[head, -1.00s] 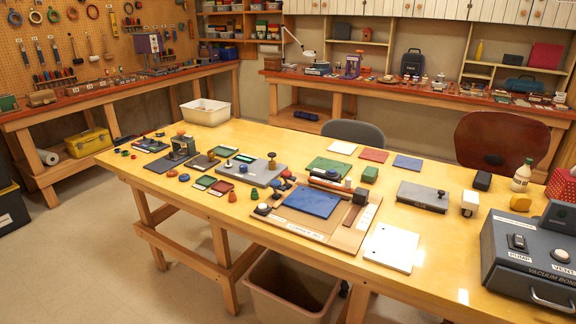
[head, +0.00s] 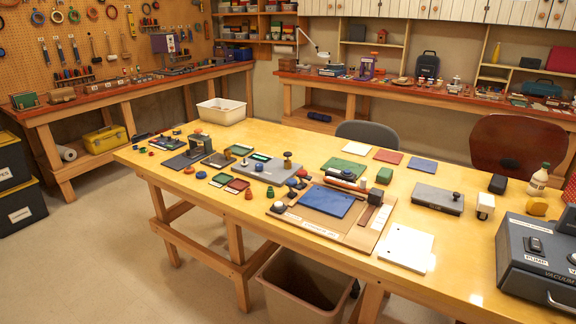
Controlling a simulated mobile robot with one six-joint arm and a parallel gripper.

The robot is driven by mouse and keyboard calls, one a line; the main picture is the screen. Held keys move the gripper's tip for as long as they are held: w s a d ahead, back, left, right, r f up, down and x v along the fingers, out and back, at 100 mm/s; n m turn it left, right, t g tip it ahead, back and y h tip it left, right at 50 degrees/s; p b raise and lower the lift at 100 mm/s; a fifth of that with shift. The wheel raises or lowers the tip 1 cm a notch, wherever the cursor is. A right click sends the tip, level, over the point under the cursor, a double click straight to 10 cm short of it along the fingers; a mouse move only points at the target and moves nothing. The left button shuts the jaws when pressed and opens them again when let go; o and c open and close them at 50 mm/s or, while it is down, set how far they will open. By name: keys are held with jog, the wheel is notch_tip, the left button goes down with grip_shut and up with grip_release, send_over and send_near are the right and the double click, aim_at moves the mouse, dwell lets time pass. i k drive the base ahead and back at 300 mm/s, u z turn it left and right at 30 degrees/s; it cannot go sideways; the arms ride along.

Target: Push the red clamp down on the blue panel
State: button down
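The blue panel (head: 327,201) lies flat on a brown fixture board (head: 345,234) near the front of the yellow table. A small red part (head: 302,174) stands at the board's back left corner, with dark pieces beside it. It may be the red clamp, but it is too small to tell its shape or whether it is up or down. A red strip with a pale bar (head: 345,183) runs behind the panel. A dark block (head: 384,175) stands at the back right corner. My gripper is not in view.
The yellow table (head: 460,265) carries a grey plate with knobs (head: 265,171), a white plate (head: 406,247) and a grey vacuum box (head: 540,260) at right. A bin (head: 305,290) stands below the front edge. Floor is clear at front left.

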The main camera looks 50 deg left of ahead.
aim_at(301, 174)
jog(key=k, duration=0.2)
jog(key=u, duration=3)
jog(key=k, duration=0.65)
jog(key=z, duration=0.25)
jog(key=i, duration=1.05)
jog(key=z, duration=0.1)
